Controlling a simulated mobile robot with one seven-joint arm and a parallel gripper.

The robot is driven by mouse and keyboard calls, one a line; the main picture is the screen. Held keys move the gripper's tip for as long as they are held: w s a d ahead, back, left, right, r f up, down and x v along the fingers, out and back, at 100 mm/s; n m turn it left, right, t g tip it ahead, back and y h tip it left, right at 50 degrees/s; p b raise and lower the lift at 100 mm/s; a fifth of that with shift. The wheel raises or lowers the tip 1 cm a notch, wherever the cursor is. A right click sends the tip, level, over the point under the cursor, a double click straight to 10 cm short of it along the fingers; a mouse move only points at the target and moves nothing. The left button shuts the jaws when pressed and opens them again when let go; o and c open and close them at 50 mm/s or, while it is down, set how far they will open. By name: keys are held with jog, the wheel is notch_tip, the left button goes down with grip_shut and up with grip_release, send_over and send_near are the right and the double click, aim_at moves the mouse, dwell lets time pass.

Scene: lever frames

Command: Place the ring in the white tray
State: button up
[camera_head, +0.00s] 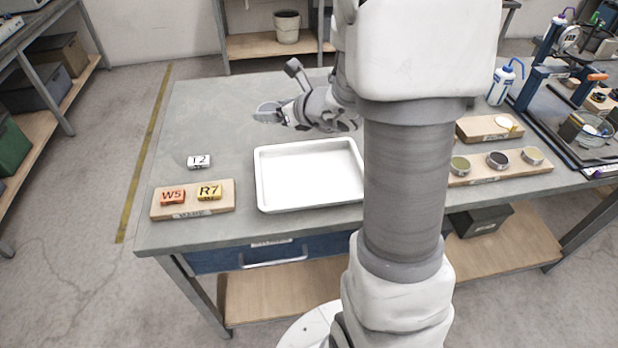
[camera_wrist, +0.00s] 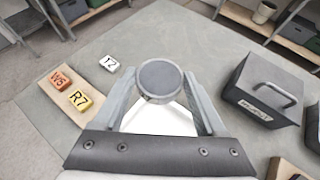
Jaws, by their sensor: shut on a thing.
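The white tray (camera_head: 262,200) lies flat and empty on the grey bench. My gripper (camera_head: 276,112) is beyond the tray's far edge, towards the back of the bench. It is shut on a round grey piece with a pale rim, the ring (camera_head: 265,112). In the wrist view the ring (camera_wrist: 160,80) sits between the fingertips of my gripper (camera_wrist: 161,92); I cannot tell whether its middle is open. Part of the white tray (camera_wrist: 158,122) shows below it there. The ring is outside the tray in the head view; its height above the bench is unclear.
Orange W5 (camera_head: 172,196) and yellow R7 (camera_head: 209,191) blocks sit on a wooden board left of the tray; white T2 (camera_head: 199,161) lies behind. A dark handled box (camera_wrist: 262,88) stands right in the wrist view. Round tins (camera_head: 498,160) stand right. The back left bench is clear.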

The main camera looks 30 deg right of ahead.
jog(key=s+d+f+b, duration=0.2)
jog(key=s+d+f, duration=0.1)
jog(key=d, duration=0.6)
jog(key=s+d+f+b, duration=0.2)
jog(key=s+d+f, duration=0.1)
jog(key=d, duration=0.7)
jog(key=b, duration=0.2)
send_over(312, 167)
notch_tip(312, 167, down, 6)
jog(key=shift+f, duration=2.1)
jog(key=shift+f+b, duration=0.1)
jog(key=shift+b, duration=0.2)
jog(key=shift+f, duration=0.15)
jog(key=o, duration=1.5)
